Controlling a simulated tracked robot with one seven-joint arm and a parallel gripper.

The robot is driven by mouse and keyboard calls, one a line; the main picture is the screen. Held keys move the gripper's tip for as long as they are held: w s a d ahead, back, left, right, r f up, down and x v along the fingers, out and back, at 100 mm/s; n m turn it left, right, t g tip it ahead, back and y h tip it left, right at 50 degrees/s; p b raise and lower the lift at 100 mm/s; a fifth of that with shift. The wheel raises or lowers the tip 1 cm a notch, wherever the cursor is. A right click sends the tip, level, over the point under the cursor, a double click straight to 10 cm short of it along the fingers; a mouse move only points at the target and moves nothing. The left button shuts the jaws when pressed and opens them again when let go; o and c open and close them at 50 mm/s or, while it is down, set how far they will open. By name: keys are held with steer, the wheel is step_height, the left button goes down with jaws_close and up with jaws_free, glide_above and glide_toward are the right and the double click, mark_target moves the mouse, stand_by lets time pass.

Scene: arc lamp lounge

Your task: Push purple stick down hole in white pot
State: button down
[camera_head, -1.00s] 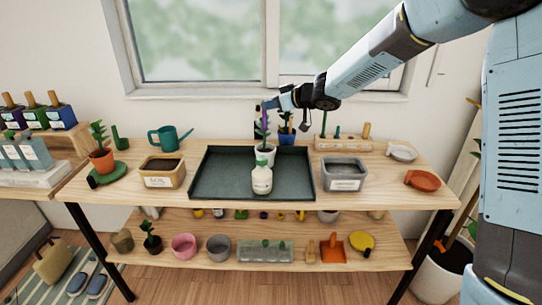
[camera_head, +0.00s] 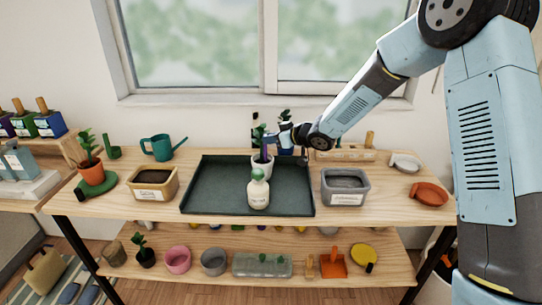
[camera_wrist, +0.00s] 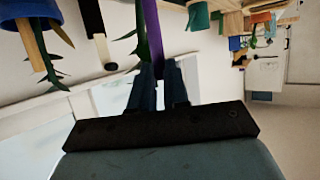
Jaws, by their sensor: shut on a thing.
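The white pot (camera_head: 262,170) with a green plant stands on the dark green tray (camera_head: 215,188), partly behind a cream bottle with a green cap. The purple stick (camera_head: 264,149) is upright over the pot, beside the plant. My gripper (camera_head: 270,139) is shut on the stick, low above the pot. In the wrist view the purple stick (camera_wrist: 153,35) runs out from between the fingertips of my gripper (camera_wrist: 155,72), close to green leaves. The hole and the stick's lower end are hidden, so I cannot tell how deep it sits.
The cream bottle (camera_head: 258,192) stands just in front of the pot. A blue pot (camera_head: 286,146) with a plant is close behind my gripper. A tan planter (camera_head: 153,182) and a grey planter (camera_head: 345,187) flank the tray. The tray's left half is bare.

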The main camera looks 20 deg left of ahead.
step_height(320, 180, down, 7)
steer(key=shift+r, duration=0.15)
stand_by(0.4)
steer(key=shift+d, duration=0.1)
steer(key=c, duration=1.1)
jaws_free()
steer(key=v, duration=1.2)
steer(key=shift+d, duration=0.1)
